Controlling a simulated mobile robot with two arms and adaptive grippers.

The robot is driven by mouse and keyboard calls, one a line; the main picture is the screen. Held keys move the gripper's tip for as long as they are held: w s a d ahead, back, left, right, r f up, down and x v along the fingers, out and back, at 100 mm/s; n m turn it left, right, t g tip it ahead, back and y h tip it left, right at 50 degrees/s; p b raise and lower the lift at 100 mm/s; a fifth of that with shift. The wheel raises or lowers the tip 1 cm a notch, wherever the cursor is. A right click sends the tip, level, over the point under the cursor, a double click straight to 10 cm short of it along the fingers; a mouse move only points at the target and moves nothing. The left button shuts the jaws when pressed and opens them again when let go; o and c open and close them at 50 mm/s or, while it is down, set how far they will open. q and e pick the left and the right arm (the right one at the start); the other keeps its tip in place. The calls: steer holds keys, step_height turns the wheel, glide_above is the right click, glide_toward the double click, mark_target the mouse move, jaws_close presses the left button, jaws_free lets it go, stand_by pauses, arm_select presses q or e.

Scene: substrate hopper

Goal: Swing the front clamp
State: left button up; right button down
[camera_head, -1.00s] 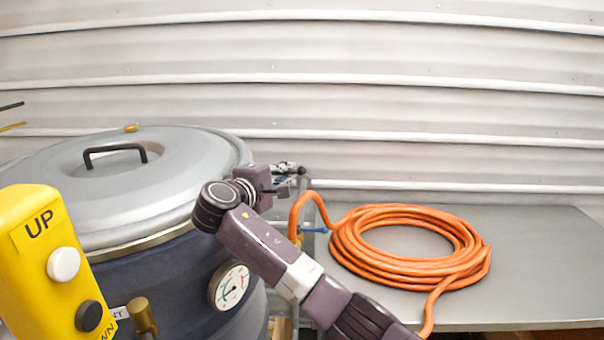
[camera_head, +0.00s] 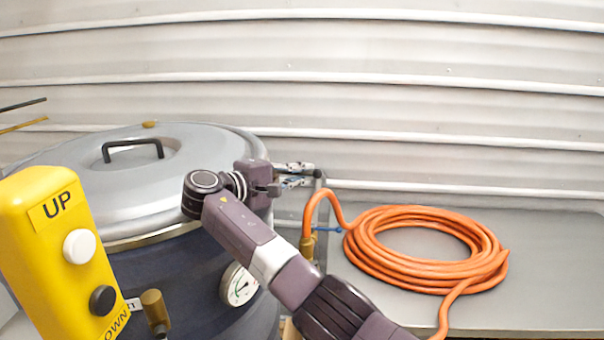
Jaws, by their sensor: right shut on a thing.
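A brass-coloured clamp (camera_head: 155,305) stands on the near side of the dark blue hopper drum (camera_head: 185,270), beside a partly hidden label ending in "T"; I take it for the front clamp. The grey lid (camera_head: 75,185) with its black handle (camera_head: 133,150) sits on the drum. My right gripper (camera_head: 275,189) is at the drum's right side, well away from this clamp. It is shut on a small metal part that is mostly hidden, so I cannot tell what it is. My left gripper is not in view.
A yellow UP/DOWN control box (camera_head: 45,255) stands at the left, close to the front clamp. A coiled orange hose (camera_head: 420,280) lies on the grey bench (camera_head: 565,270). A round gauge (camera_head: 240,284) is on the drum under my right arm. Ribbed wall panels close off the back.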

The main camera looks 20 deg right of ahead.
steer(key=c, duration=2)
jaws_free()
steer(key=shift+d, duration=0.1)
steer(key=v, duration=1.2)
